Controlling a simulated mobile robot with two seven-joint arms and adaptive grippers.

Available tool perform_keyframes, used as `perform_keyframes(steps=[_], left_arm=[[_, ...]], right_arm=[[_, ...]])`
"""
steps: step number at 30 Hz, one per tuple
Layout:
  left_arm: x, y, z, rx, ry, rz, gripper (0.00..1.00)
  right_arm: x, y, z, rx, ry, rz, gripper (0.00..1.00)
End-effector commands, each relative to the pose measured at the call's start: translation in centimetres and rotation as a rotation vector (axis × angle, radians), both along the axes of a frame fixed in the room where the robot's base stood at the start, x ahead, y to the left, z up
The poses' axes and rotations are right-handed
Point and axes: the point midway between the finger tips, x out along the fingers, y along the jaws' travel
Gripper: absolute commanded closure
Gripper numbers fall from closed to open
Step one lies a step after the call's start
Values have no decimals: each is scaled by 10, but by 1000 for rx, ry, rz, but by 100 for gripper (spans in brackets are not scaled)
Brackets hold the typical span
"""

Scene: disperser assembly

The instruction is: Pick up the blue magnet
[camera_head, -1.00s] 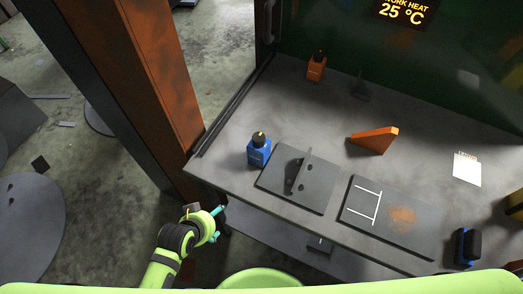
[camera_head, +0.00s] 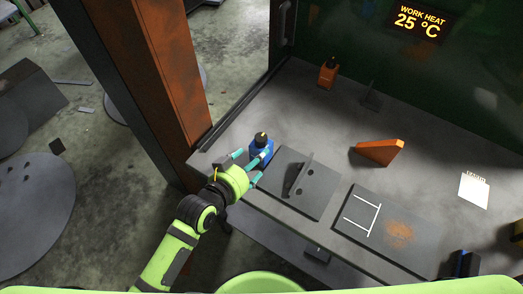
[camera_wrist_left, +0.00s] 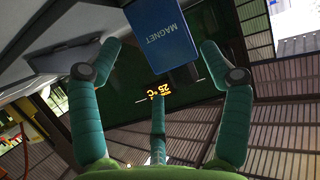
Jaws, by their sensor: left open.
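The blue magnet (camera_head: 261,148) is a blue block with a dark knob on top, standing near the left end of the workbench. In the left wrist view, its blue face (camera_wrist_left: 162,36) with the word MAGNET fills the top middle. My left gripper (camera_head: 250,160) is open at the magnet's near left side, partly covering it in the head view. In the left wrist view, the teal fingers (camera_wrist_left: 160,55) stand apart on both sides of the magnet, with a third finger below. I cannot tell whether any finger touches it. My right gripper is not in view.
A dark plate with an upright bracket (camera_head: 296,178) lies just right of the magnet. Further right are a plate with white lines (camera_head: 372,238), an orange wedge (camera_head: 380,151) and a white card (camera_head: 474,190). An orange bottle-like block (camera_head: 328,74) stands behind. A rusty pillar (camera_head: 160,70) rises at left.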

Motion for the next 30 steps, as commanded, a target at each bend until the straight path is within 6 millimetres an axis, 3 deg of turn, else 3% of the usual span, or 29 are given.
perform_keyframes(steps=[12, 22, 23, 27, 30], left_arm=[[35, -24, -24, 0, 1, 1, 22], [39, -27, -28, 3, 1, 1, 22], [39, -27, -28, 3, 1, 1, 30], [39, -27, -28, 3, 2, 1, 86], [41, -28, -24, -1, -7, 2, 87]], right_arm=[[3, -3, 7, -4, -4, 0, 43], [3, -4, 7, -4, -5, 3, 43], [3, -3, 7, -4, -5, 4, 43], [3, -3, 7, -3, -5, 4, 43], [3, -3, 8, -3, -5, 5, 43]])
